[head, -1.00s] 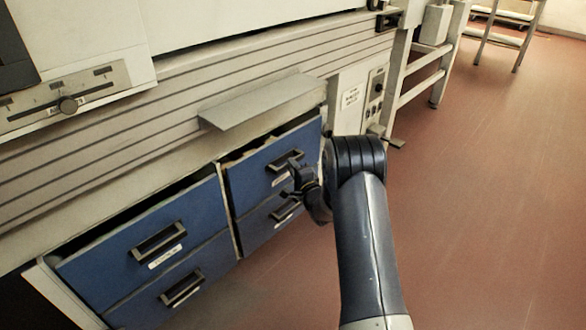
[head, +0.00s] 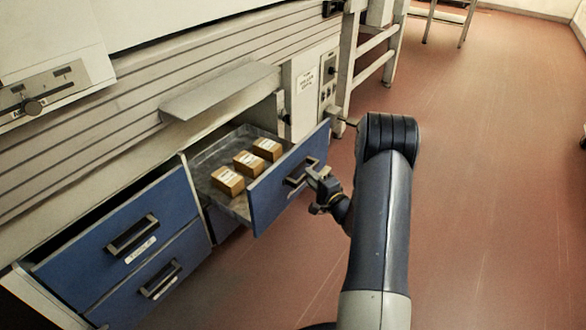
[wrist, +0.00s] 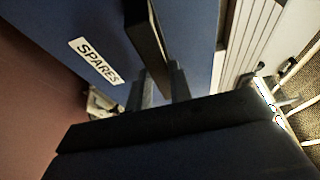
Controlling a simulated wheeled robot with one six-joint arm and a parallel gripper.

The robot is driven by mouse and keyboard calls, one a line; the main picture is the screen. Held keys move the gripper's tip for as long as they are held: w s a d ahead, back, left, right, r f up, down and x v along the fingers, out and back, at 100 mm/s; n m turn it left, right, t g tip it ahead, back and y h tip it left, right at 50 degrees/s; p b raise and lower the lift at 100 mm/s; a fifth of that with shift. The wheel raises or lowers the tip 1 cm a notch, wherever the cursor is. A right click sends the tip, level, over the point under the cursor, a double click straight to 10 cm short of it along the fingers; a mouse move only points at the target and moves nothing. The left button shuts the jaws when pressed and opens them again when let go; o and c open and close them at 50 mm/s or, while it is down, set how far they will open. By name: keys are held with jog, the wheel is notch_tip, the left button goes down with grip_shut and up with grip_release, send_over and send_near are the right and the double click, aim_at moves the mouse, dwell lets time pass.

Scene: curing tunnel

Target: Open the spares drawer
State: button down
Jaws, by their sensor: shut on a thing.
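The spares drawer (head: 265,203) is the upper right blue drawer, pulled well out of the cabinet. Its open tray (head: 206,160) holds three small brown boxes (head: 247,163) with white labels. The wrist view shows its front with a label (wrist: 97,60) reading "SPARES". My gripper (head: 315,180) is at the drawer's dark handle (head: 298,173), shut on it. In the wrist view, my gripper's fingers (wrist: 163,88) are around the handle bar (wrist: 146,38).
The upper left drawer (head: 115,245) stands slightly open, with a drawer (head: 165,285) below it. A grey shelf (head: 220,92) juts out above the spares drawer. A control panel (head: 328,80) is to its right. Red floor (head: 480,200) is clear on the right.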

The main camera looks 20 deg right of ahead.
jog(key=s+d+p, duration=0.1)
jog(key=s+d, duration=0.5)
jog(key=s, duration=0.2)
jog(key=shift+s, duration=0.25)
jog(key=shift+d, duration=0.1)
jog(key=c, duration=1.3)
grip_release()
jog(key=p+v, duration=0.2)
jog(key=v, duration=0.8)
jog(key=shift+s+d+p, duration=0.15)
jog(key=shift+s+p, duration=0.2)
jog(key=shift+p, duration=0.05)
jog(key=shift+w, duration=0.1)
jog(key=shift+a+b+x, duration=0.2)
jog(key=shift+b+x, duration=1.2)
jog(key=shift+x, duration=4.2)
